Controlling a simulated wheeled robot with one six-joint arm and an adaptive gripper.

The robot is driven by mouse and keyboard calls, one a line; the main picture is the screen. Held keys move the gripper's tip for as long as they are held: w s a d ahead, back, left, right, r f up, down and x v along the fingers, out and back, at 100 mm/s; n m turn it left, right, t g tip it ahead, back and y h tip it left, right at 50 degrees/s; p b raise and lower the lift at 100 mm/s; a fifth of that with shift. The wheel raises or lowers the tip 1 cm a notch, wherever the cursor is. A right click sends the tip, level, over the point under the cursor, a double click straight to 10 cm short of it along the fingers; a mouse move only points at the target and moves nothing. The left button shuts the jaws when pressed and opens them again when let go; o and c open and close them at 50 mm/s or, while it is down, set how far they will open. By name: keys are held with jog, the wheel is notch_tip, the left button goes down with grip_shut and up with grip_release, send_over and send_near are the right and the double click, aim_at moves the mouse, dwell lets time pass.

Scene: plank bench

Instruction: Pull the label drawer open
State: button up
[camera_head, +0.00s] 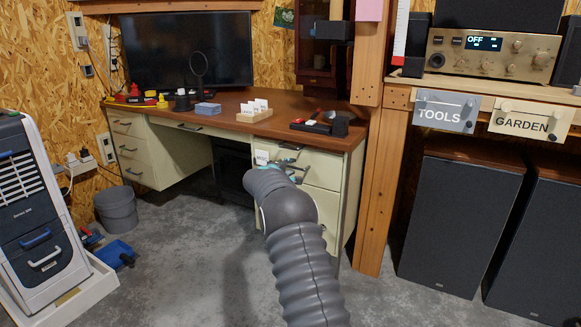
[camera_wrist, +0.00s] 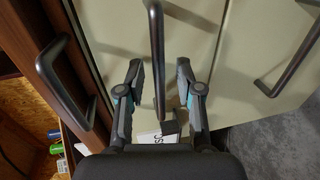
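The label drawer is in the right pedestal of the desk, and its white label (camera_head: 262,157) shows just left of my gripper (camera_head: 283,166). In the wrist view, a dark bar handle (camera_wrist: 156,60) runs down the cream drawer front (camera_wrist: 190,40). The open fingers of my gripper (camera_wrist: 159,72) stand on either side of this handle, with gaps visible on both sides. The label (camera_wrist: 149,141) shows beside the handle's lower end, partly hidden by my gripper. I cannot tell whether the drawer stands out from the desk.
Other handles lie left (camera_wrist: 62,85) and right (camera_wrist: 290,68) in the wrist view. The desk top (camera_head: 225,105) carries a card box (camera_head: 254,111) and a dark tray of items (camera_head: 320,124). A wooden post (camera_head: 376,190) stands right of the pedestal.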

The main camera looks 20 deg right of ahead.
jog(key=shift+w+d, duration=0.1)
jog(key=shift+d, duration=0.05)
grip_shut()
jog(key=shift+f, duration=0.1)
